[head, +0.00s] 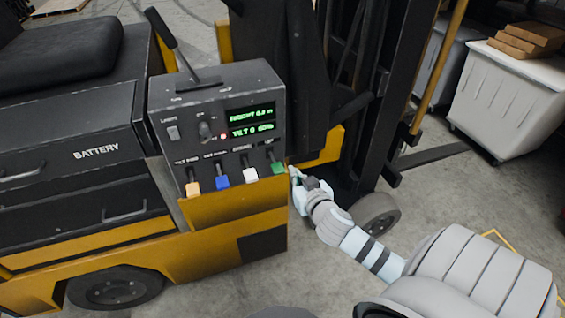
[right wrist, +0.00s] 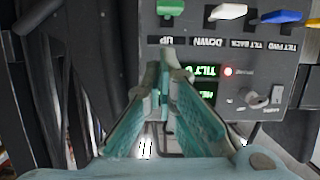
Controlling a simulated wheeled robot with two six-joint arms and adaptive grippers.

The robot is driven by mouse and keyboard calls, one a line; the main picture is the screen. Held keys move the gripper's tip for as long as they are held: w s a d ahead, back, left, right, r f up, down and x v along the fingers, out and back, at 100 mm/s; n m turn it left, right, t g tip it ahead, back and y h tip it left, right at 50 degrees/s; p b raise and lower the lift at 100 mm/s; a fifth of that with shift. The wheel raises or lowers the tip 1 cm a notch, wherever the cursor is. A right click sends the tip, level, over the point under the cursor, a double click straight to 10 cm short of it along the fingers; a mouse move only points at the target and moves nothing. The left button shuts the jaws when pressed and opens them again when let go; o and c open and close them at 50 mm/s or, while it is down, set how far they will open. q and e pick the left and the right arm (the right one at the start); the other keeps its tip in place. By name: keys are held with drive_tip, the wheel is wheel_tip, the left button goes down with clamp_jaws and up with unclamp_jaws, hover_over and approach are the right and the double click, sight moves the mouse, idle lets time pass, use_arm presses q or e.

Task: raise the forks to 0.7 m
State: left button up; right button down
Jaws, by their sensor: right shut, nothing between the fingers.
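The forklift's control box (head: 217,115) carries a green display (head: 250,114) with a height line, its digits too blurred to read surely, and a tilt line. Below are orange (head: 193,188), blue (head: 222,181), white (head: 250,175) and green (head: 278,168) levers. In the right wrist view the box is upside down, with the green lever (right wrist: 170,8) by the label UP and the white one by DOWN. My right gripper (head: 296,175) is shut and empty, just right of the green lever; contact cannot be told. It also shows in the wrist view (right wrist: 166,68). A dark fork (head: 433,157) lies low beyond the mast.
The black mast (head: 372,75) stands right of the box. A tall black lever (head: 172,42) rises behind the box's top. A white tote (head: 505,100) with brown boxes (head: 525,42) stands at the back right. The floor between tote and forklift is mostly clear.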

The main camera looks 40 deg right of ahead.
drive_tip(key=shift+w+a+r+t, duration=0.1)
drive_tip(key=shift+w+r+t, duration=0.05)
drive_tip(key=shift+r, duration=0.35)
drive_tip(key=shift+w+a+r+t, duration=0.1)
drive_tip(key=shift+w+r+t, duration=0.05)
drive_tip(key=shift+r, duration=0.3)
hover_over(282, 171)
wheel_tip(282, 171, down, 3)
drive_tip(key=shift+w+f+b, duration=0.1)
drive_tip(key=shift+w+b, duration=0.05)
drive_tip(key=shift+b, duration=0.2)
wheel_tip(282, 171, down, 3)
drive_tip(key=shift+r+b, duration=0.2)
drive_tip(key=shift+b, duration=0.3)
drive_tip(key=shift+f, duration=0.4)
